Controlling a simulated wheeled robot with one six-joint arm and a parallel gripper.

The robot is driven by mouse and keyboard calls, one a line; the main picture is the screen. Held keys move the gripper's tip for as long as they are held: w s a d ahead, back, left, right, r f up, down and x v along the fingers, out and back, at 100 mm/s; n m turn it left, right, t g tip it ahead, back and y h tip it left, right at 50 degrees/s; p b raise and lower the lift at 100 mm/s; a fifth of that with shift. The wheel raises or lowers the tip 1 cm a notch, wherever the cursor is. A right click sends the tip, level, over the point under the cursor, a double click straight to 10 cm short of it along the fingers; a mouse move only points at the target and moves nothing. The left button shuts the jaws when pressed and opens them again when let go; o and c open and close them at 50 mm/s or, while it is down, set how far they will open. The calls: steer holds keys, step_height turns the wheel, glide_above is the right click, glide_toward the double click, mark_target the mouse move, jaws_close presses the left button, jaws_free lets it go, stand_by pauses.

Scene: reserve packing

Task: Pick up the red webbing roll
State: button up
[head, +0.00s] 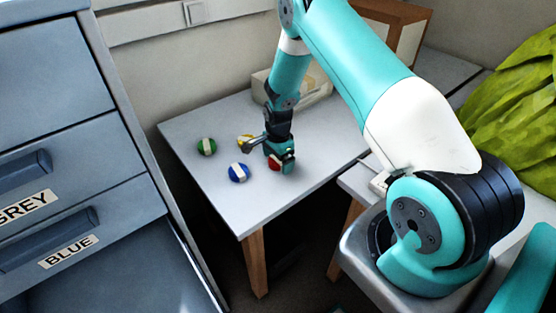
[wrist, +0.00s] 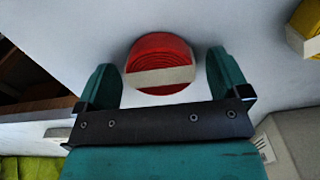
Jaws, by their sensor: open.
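The red webbing roll (wrist: 160,58) lies on the white table, round with a pale band across it. In the wrist view it sits between and a little beyond the tips of my gripper (wrist: 163,78), whose two teal fingers are apart and empty. In the head view my gripper (head: 280,161) is low over the table, and only part of the red roll (head: 273,163) shows behind the fingers. I cannot tell whether either finger touches the roll.
On the white table (head: 210,200), a blue roll (head: 238,172) lies in front, a green roll (head: 207,147) to the left, and a yellow roll (head: 244,140) behind. A pale box (head: 313,92) stands at the back. Blue drawers (head: 70,170) stand left.

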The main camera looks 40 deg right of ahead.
steer(key=c, duration=1)
